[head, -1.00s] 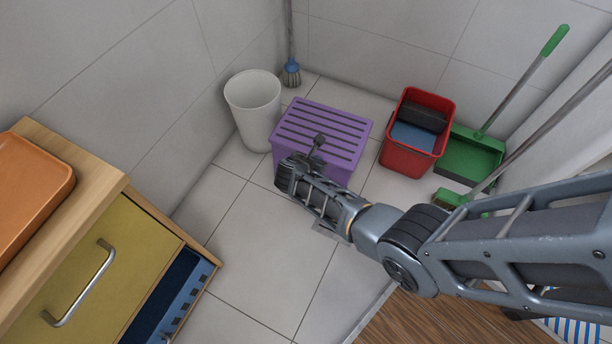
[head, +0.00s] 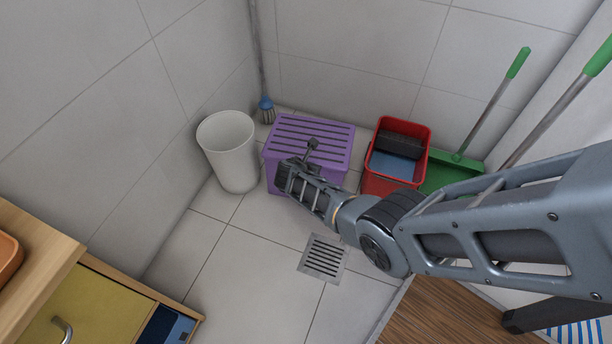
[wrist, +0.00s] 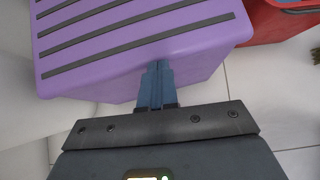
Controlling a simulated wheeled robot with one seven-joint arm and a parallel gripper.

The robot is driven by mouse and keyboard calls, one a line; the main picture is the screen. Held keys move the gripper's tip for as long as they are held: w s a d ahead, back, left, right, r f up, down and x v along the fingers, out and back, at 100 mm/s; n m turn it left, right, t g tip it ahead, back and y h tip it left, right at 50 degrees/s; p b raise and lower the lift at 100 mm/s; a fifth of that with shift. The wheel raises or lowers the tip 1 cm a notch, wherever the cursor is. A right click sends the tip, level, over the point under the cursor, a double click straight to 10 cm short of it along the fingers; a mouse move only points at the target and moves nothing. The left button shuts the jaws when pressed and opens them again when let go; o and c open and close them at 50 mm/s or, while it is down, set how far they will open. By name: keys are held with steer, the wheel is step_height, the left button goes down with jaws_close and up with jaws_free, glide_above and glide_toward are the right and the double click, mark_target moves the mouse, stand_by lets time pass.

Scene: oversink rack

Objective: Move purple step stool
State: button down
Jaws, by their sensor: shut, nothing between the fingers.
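The purple step stool (head: 330,136) stands on the tiled floor near the back corner, with dark grip strips across its top. My arm reaches in from the right and hides part of its front. In the wrist view the stool (wrist: 110,62) fills the upper left. My gripper (wrist: 157,68) is shut, with its fingertips at the stool's near side, just below the top edge. I cannot tell whether they touch it. In the head view my gripper (head: 311,146) overlaps the stool's front.
A white bin (head: 229,160) stands close left of the stool, and a red bucket (head: 388,186) close right. A green dustpan (head: 446,172) is farther right. A blue-headed brush (head: 266,110) stands behind. Open floor with a drain (head: 323,259) lies in front; a wooden cabinet (head: 100,300) is at lower left.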

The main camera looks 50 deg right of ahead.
mark_target(315, 159)
steer(key=d, duration=0.2)
steer(key=w+d+b, duration=0.1)
steer(key=d, duration=0.1)
steer(key=w+d+b, duration=0.1)
steer(key=d, duration=0.1)
steer(key=shift+d+f, duration=0.15)
steer(key=shift+f, duration=0.05)
steer(key=shift+w+d+r, duration=0.1)
steer(key=shift+d, duration=0.3)
steer(key=a, duration=0.1)
steer(key=s+a+p, duration=0.1)
steer(key=a+p, duration=0.1)
steer(key=a, duration=0.1)
steer(key=shift+s+a+r, duration=0.1)
steer(key=shift+s+r, duration=0.1)
steer(key=shift+r, duration=0.05)
steer(key=p+v, duration=0.6)
steer(key=v, duration=0.3)
steer(key=shift+a+r+p, duration=0.15)
steer(key=shift+r+p, duration=0.05)
steer(key=shift+p, duration=0.15)
